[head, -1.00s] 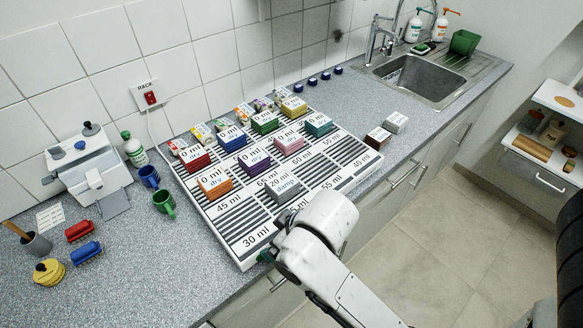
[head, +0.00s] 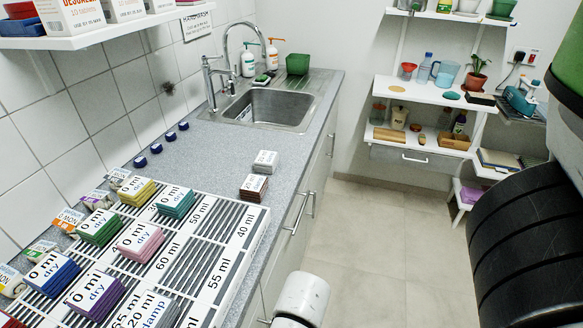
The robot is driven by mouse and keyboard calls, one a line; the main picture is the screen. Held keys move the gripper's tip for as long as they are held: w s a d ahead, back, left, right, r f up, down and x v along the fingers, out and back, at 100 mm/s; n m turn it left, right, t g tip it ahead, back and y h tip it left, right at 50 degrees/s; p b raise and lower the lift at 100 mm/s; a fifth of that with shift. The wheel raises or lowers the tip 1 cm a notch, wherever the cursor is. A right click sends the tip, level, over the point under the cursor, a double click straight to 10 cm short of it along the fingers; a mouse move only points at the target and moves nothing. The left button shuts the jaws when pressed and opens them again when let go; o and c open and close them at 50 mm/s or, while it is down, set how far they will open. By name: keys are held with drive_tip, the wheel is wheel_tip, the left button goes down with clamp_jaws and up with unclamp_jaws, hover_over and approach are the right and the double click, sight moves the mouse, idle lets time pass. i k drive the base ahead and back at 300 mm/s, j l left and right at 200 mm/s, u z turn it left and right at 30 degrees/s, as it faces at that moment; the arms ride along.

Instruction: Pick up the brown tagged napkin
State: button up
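The brown tagged napkin (head: 252,194) is a small dark brown folded stack with a white tag on top. It lies on the grey speckled counter, just beyond the far right corner of the white rack (head: 262,226). In the head view it sits right of the rack's middle, near the counter's front edge. A grey tagged napkin (head: 265,162) lies just behind it, towards the sink. My white arm shows at the bottom, in front of the counter, but my gripper is out of view.
Several coloured tagged stacks stand on the rack, such as the pink one (head: 139,241) and teal one (head: 176,202). The sink (head: 272,108) is at the back. Small blue blocks (head: 155,148) line the wall. Counter left of the brown napkin is clear.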

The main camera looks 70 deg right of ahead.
sight(254, 188)
drive_tip(key=i+z, duration=0.1)
drive_tip(key=z, duration=0.85)
